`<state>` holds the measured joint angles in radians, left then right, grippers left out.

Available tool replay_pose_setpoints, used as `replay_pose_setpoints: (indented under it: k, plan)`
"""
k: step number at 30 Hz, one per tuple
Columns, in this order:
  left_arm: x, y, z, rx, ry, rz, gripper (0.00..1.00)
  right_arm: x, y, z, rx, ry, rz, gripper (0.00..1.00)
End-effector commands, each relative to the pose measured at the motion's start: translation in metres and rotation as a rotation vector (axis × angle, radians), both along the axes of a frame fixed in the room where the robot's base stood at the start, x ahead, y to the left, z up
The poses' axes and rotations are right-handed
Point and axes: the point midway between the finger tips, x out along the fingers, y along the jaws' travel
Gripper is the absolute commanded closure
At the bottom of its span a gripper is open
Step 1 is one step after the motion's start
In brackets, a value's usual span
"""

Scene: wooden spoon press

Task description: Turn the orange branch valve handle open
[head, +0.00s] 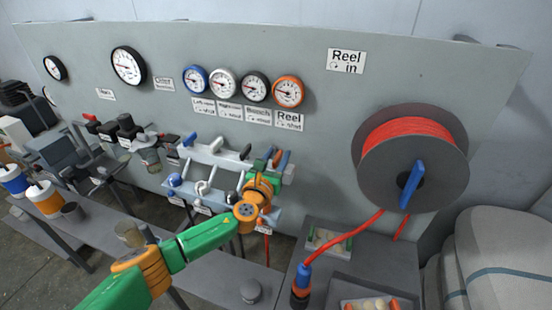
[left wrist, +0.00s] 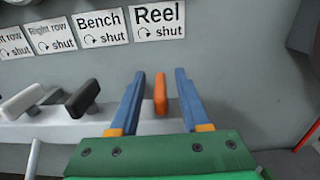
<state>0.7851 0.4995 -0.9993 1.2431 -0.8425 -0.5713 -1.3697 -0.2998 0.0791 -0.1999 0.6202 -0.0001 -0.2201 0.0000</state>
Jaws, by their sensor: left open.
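The orange branch valve handle (left wrist: 160,94) stands upright on the grey manifold, below the sign "Reel shut" (left wrist: 158,22). My left gripper (left wrist: 160,74) is open, with one blue finger on each side of the handle. A gap shows between the handle and each finger, so I see no grip. In the head view the left gripper (head: 273,156) is at the right end of the valve manifold (head: 217,157), and the orange handle (head: 277,158) shows between its fingers. The handle's base is partly hidden by the gripper body. My right gripper is in neither view.
A black handle (left wrist: 83,98) and a white handle (left wrist: 22,103) sit left of the gripper. Gauges, including an orange-rimmed one (head: 288,92), hang above. A hose reel (head: 412,158) with a blue crank is at the right. Below stands a grey bench (head: 215,275).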

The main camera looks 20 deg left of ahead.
Motion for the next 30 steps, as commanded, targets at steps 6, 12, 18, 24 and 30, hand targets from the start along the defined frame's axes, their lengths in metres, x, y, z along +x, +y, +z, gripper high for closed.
replay_pose_setpoints:
  k: [6,12,18,24,30]
  plan:
    - [-0.033,0.0,0.0,0.0,0.003,-0.003,0.54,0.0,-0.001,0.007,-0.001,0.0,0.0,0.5]
    - [-0.06,0.001,-0.001,0.0,0.002,-0.002,0.54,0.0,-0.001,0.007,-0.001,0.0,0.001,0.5]
    - [-0.068,0.001,0.0,0.0,0.001,-0.001,0.54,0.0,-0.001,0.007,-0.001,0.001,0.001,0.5]
    - [-0.068,0.001,0.0,0.0,0.001,-0.001,0.54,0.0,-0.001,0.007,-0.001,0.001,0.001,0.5]
    - [-0.068,0.001,0.0,0.0,0.001,-0.001,0.54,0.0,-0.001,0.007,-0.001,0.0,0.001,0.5]
